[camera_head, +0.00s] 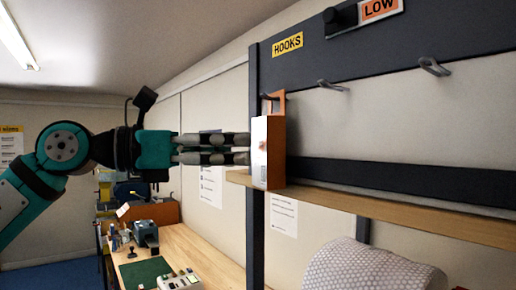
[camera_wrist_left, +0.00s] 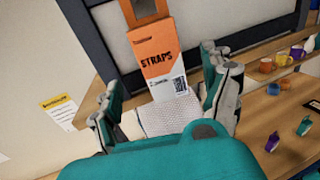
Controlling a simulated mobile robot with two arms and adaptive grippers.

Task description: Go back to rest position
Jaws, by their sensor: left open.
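An orange and white carton (camera_head: 276,152) with an orange hang tab is upright at the left end of the hook panel. In the left wrist view the carton (camera_wrist_left: 158,52) shows the word STRAPS. I cannot tell whether it hangs on a hook or rests on the shelf. My left gripper (camera_head: 247,148) is open and level, its fingertips close to the carton's left side. In the left wrist view the fingers of my left gripper (camera_wrist_left: 160,66) are spread, with the carton beyond and between them. My right gripper is not in view.
The dark hook panel (camera_head: 400,45) carries empty hooks (camera_head: 333,86) at right. A wooden shelf (camera_head: 370,204) runs below it, above a bubble-wrap roll (camera_head: 365,268). A wooden bench (camera_head: 170,245) with small devices is at lower left. Mugs (camera_wrist_left: 297,52) stand on a shelf.

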